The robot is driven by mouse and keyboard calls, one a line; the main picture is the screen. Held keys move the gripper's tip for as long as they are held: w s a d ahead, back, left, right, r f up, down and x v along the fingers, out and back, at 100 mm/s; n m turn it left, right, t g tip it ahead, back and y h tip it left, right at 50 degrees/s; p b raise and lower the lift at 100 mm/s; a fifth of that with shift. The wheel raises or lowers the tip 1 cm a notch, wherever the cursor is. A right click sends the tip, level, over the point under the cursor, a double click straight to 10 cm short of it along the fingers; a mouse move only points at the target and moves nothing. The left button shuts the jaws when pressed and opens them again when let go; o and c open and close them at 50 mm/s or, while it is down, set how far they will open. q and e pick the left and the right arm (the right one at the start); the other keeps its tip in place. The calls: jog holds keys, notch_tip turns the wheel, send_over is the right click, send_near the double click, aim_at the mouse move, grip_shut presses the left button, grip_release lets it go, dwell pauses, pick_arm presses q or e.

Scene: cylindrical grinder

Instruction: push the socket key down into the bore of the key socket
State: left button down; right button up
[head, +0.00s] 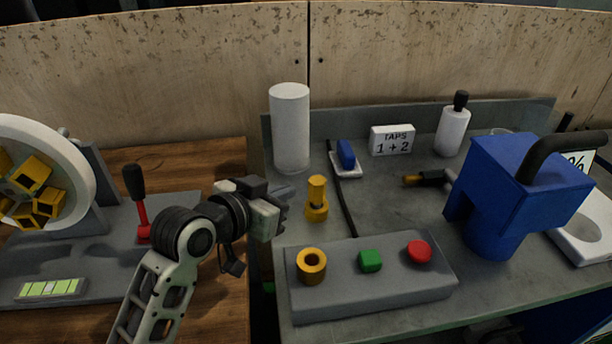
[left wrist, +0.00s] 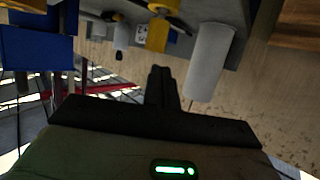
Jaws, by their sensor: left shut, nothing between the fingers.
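The yellow socket key (head: 316,198) stands upright on the grey bench, behind the control block. It has a wide lower part and a narrower stem. The key socket, a yellow ring with a dark open bore (head: 311,266), sits on the left end of the block. My left gripper (head: 280,203) is to the left of the key, apart from it in the picture. Its fingers (left wrist: 161,88) are shut and empty in the left wrist view, where a yellow piece (left wrist: 157,34), probably the key, shows beyond them. My right gripper is not in view.
The grey block (head: 370,293) also carries a green button (head: 370,260) and a red button (head: 419,251). A white cylinder (head: 290,128) stands behind the key. A blue machine (head: 500,190) stands at right. A red lever (head: 143,213) is left of my arm.

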aim_at(315, 178)
pick_arm(q)
jog(key=shift+r+p+x, duration=0.15)
jog(key=shift+x, duration=1.6)
jog(key=shift+r+p+x, duration=0.15)
jog(key=shift+x, duration=1.65)
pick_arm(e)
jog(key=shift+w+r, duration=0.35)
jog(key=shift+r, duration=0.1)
pick_arm(q)
jog(key=shift+d, duration=0.1)
jog(key=shift+f, duration=0.1)
